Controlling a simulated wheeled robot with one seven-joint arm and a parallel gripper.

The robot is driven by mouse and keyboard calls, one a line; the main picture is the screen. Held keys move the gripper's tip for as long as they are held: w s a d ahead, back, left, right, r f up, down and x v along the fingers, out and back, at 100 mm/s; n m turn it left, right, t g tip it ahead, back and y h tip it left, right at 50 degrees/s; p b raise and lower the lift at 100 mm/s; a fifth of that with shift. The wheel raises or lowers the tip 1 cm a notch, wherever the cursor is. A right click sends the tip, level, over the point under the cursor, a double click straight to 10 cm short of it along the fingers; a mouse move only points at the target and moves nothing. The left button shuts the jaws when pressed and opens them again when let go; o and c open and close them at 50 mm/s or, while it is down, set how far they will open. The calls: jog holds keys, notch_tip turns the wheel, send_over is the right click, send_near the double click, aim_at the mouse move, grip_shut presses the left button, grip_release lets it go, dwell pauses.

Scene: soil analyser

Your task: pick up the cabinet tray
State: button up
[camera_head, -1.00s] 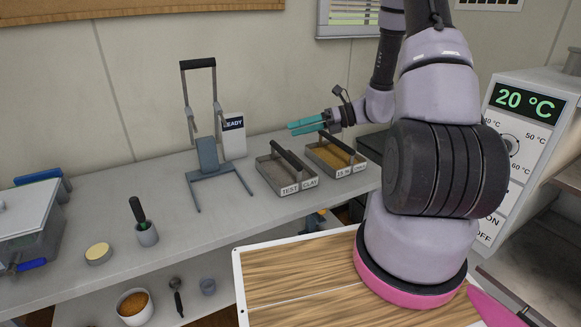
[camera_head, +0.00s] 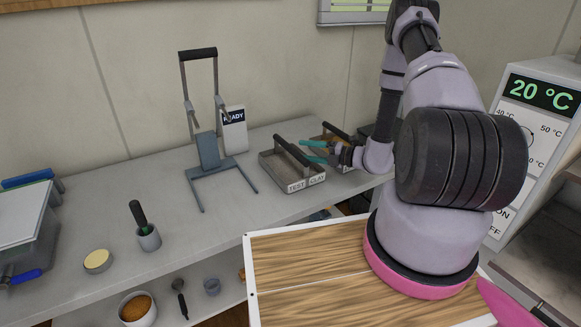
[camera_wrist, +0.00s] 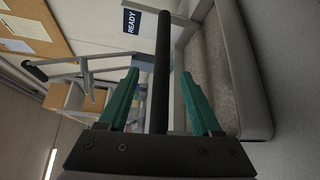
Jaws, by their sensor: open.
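Two grey trays with dark bar handles stand on the counter, and neither shows a cabinet label. The nearer tray (camera_head: 303,185), labelled TEST CLAY, holds grey soil; it also shows at right in the wrist view (camera_wrist: 233,70). The other tray (camera_head: 346,166) is partly hidden behind my gripper. My gripper (camera_head: 306,151) is open, its teal fingers beside the clay tray's handle (camera_head: 292,153) in the head view. In the wrist view, the black handle (camera_wrist: 162,70) appears between the two teal fingers (camera_wrist: 162,87); contact cannot be told.
A grey press-like stand (camera_head: 208,150) and a READY box (camera_head: 234,132) stand left of the trays. A wooden-topped surface (camera_head: 310,260) lies in front. An oven-like unit (camera_head: 535,120) stands right.

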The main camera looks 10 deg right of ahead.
aim_at(294, 150)
jog(key=x, duration=0.5)
jog(key=shift+a+f, duration=0.15)
jog(key=shift+f, duration=0.1)
grip_shut()
dwell(1.2)
